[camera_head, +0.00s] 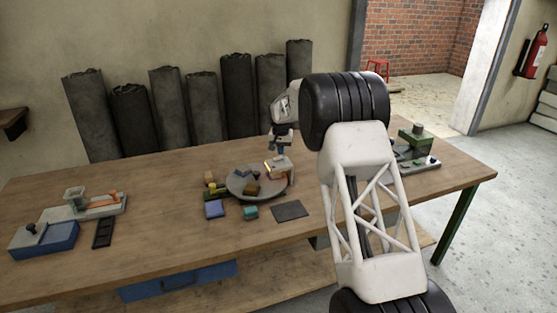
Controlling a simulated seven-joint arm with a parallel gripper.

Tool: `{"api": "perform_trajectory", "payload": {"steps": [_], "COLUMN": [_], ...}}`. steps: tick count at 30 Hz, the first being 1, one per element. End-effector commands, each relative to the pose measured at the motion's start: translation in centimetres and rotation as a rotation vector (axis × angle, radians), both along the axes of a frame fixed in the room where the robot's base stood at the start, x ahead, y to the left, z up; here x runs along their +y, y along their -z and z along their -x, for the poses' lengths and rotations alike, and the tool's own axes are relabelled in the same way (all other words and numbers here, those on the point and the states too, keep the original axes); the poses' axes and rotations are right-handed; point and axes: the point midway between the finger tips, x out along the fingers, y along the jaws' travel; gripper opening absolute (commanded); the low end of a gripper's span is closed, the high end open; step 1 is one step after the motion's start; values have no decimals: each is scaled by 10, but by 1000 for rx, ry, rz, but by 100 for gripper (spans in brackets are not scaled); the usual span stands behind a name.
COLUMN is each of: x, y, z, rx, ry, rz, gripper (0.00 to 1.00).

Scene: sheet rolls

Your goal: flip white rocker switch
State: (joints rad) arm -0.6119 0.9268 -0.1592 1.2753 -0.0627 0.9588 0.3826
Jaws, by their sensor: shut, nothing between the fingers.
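I cannot make out a white rocker switch for certain at this size. A small pale block-shaped device (281,169) stands at the right rear of a round grey turntable (242,182); a switch on it cannot be told. My gripper (280,152) is small and dark in the camera_head view, pointing down just above or behind that pale device. Whether it touches the device cannot be told. The gripper is shut with nothing held. A green machine on a grey base (420,162) stands at the right end of the table, partly hidden by my arm.
Several coloured blocks lie on and around the turntable. A dark flat plate (290,211) lies in front. A blue box (44,239), a grey-and-orange device (88,205) and a black tray (103,233) are at left. Dark rolls (168,107) line the wall. The table (160,173) is clear left of centre.

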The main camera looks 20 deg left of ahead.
Motion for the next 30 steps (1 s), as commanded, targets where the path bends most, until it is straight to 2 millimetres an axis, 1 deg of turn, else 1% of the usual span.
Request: {"api": "perform_trajectory", "payload": {"steps": [30], "x": [0], "y": [11], "z": [0], "rx": [0], "ry": [0], "rz": [0], "gripper": [0]}}
